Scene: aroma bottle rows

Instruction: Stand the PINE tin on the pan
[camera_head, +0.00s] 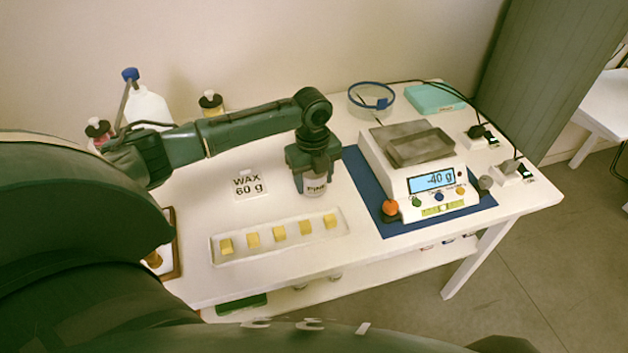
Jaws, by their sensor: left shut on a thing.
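The PINE tin (316,189) is a small pale can with dark lettering. It is on or just above the white table, left of the blue mat; I cannot tell if it touches the table. My left gripper (315,179) comes down over it from above and is shut on it, hiding its upper part. The pan (418,149) is a grey metal plate on top of the white scale (395,180), to the right of the tin. The scale's display reads -40 g. The pan looks empty. My right gripper is not in view.
A white tray (222,257) with several yellow cubes lies in front of the tin. A "WAX 60 g" card (248,184) stands left. Bottles, a clear round dish (369,103) and a teal box (435,97) stand behind.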

